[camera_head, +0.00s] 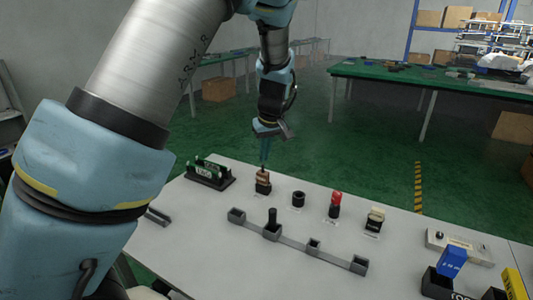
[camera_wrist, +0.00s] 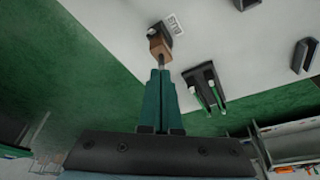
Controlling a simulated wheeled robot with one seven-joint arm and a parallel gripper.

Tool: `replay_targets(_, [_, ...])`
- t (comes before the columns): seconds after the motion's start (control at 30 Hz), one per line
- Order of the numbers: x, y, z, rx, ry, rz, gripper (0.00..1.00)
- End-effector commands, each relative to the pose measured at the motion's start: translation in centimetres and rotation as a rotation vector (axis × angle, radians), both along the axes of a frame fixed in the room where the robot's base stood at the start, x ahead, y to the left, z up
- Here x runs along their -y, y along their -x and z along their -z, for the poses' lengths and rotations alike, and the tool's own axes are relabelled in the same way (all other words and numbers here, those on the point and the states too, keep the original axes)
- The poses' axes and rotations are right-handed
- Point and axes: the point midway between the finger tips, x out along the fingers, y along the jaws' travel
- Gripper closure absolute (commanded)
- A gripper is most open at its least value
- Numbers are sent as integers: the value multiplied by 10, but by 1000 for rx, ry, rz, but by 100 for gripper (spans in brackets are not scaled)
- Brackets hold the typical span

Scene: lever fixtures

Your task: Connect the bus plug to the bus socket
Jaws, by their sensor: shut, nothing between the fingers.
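A brown block (camera_head: 263,176) stands on a small black base (camera_head: 263,188) at the back of the grey table. In the wrist view the brown block (camera_wrist: 160,42) lies just beyond my fingertips, next to a white label (camera_wrist: 173,22) that seems to read BUS. A short grey pin shows between the block and my fingertips. I cannot tell which part is the bus plug and which the socket, or whether they are joined. My gripper (camera_head: 264,163) is shut and empty, pointing down right above the block. Its teal fingers (camera_wrist: 160,75) are together; whether they touch the pin is unclear.
A black rack with green boards (camera_head: 208,171) stands left of the block. To the right are a black ring (camera_head: 298,199), a red-topped part (camera_head: 336,203) and a cream part (camera_head: 375,217). A grey holder bar (camera_head: 292,243) with an upright black peg (camera_head: 272,216) lies in front.

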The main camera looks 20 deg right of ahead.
Motion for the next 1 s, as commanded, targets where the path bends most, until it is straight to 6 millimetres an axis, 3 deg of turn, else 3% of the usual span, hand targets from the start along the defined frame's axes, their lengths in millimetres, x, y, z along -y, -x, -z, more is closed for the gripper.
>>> replay_targets(0.1, [0, -2, 9, 1, 1, 0, 100])
replay_targets(1.0, [0, -3, 12, 1, 1, 1, 100])
